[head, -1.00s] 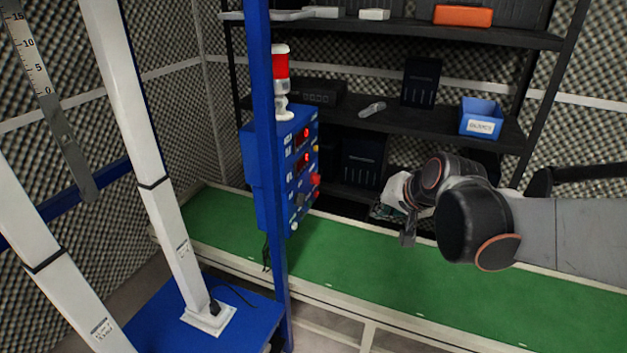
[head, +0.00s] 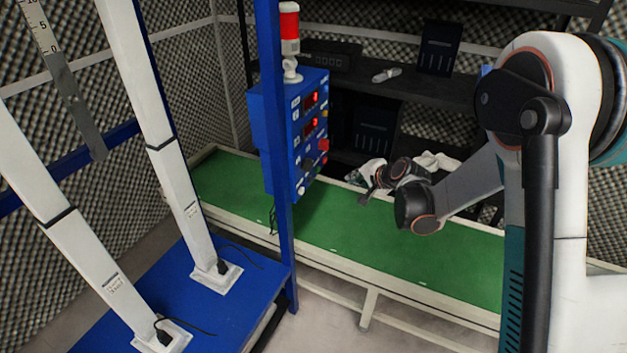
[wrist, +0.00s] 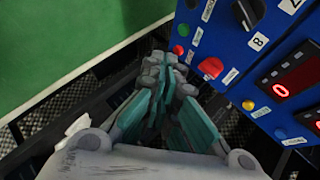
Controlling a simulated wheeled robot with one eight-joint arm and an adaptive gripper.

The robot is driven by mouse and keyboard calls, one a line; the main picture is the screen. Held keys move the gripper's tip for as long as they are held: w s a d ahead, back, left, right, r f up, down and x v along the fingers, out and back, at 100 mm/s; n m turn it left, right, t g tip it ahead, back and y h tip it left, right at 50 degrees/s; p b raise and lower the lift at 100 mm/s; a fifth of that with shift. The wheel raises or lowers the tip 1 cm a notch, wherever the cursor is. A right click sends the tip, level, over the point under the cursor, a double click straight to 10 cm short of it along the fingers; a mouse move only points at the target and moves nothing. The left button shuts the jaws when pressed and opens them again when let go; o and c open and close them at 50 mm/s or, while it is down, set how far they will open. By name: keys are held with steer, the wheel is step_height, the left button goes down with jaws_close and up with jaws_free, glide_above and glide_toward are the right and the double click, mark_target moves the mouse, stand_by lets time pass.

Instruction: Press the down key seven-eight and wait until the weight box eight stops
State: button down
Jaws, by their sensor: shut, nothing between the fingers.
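The blue control box (head: 283,135) hangs on a blue post, with two lit red displays and several buttons and knobs. It also shows in the wrist view (wrist: 235,60), at the upper right, with a red knob (wrist: 211,68), a green button (wrist: 187,4) and a yellow button (wrist: 248,105). One display reads 0, and a label reads 8. I cannot tell which control is the down key seven-eight. My gripper (head: 367,190) is right of the box, apart from it. In the wrist view its fingers (wrist: 167,75) are shut and empty. I cannot identify weight box eight.
A green conveyor belt (head: 330,222) runs below my gripper. Two white columns (head: 172,190) stand on a blue platform (head: 225,310) at the left. A red-and-white lamp (head: 289,35) tops the box. Dark shelves (head: 400,87) stand behind.

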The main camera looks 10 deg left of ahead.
mark_target(310, 180)
step_height(310, 180, down, 8)
steer(key=w+a+m+y, duration=0.1)
steer(key=w, duration=0.1)
steer(key=shift+w+a+m, duration=0.2)
steer(key=shift+w+m, duration=0.1)
steer(key=shift+w, duration=0.1)
steer(key=shift+r, duration=0.1)
steer(key=w+a, duration=0.3)
steer(key=a, duration=0.5)
steer(key=shift+a, duration=0.15)
steer(key=shift+a, duration=0.1)
stand_by(1.2)
steer(key=shift+w+a, duration=0.15)
steer(key=shift+a, duration=0.15)
